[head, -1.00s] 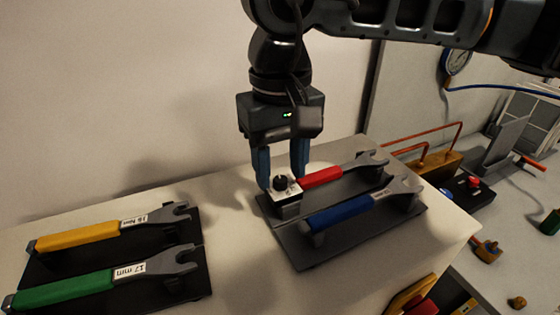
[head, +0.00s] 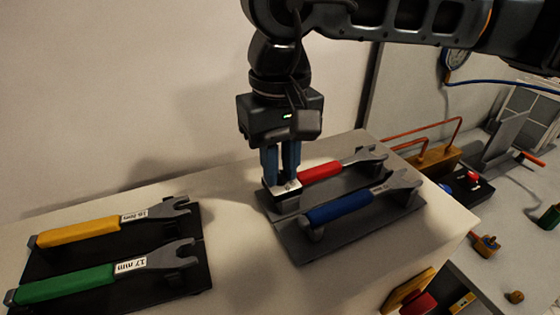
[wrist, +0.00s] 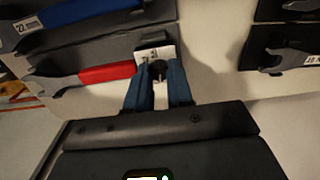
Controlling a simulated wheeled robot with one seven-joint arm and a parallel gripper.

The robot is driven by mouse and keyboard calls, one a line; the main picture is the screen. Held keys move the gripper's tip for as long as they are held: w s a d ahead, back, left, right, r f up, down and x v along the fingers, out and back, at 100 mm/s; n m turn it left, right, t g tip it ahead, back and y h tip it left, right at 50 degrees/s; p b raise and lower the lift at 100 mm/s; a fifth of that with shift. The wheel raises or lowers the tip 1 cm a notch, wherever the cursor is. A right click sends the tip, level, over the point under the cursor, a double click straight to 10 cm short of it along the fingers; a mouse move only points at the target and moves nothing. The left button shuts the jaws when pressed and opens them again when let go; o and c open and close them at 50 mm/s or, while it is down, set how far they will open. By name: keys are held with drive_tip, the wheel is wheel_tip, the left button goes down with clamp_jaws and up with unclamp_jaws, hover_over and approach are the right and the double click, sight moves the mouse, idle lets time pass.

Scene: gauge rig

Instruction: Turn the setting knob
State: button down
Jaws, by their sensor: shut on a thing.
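The plate's marking is too small to read.
A blue-handled wrench (head: 340,207) lies close beside the block on a grey base. Yellow (head: 78,231) and green (head: 66,284) wrenches lie on a black base at left. Copper pipes (head: 428,136) stand at the right. Bare tabletop (head: 232,225) lies between the wrench bases.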

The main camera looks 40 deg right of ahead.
drive_tip(key=shift+f+b, duration=0.1)
drive_tip(key=shift+b, duration=0.4)
drive_tip(key=shift+f+m+b, duration=0.15)
drive_tip(key=shift+m+b, duration=0.45)
drive_tip(key=shift+b, duration=0.25)
drive_tip(key=m+b, duration=0.2)
drive_tip(key=b, duration=0.2)
drive_tip(key=shift+f, duration=0.15)
drive_tip(key=m+b, duration=0.4)
drive_tip(key=b, duration=0.1)
drive_tip(key=m+b, duration=0.3)
drive_tip(key=shift+m, duration=0.3)
drive_tip(key=m+b, duration=0.1)
drive_tip(key=m, duration=0.1)
drive_tip(key=m+b, duration=0.4)
drive_tip(key=shift+r, duration=0.3)
drive_tip(key=m+b, duration=0.3)
drive_tip(key=m, duration=0.4)
drive_tip(key=shift+r, duration=0.1)
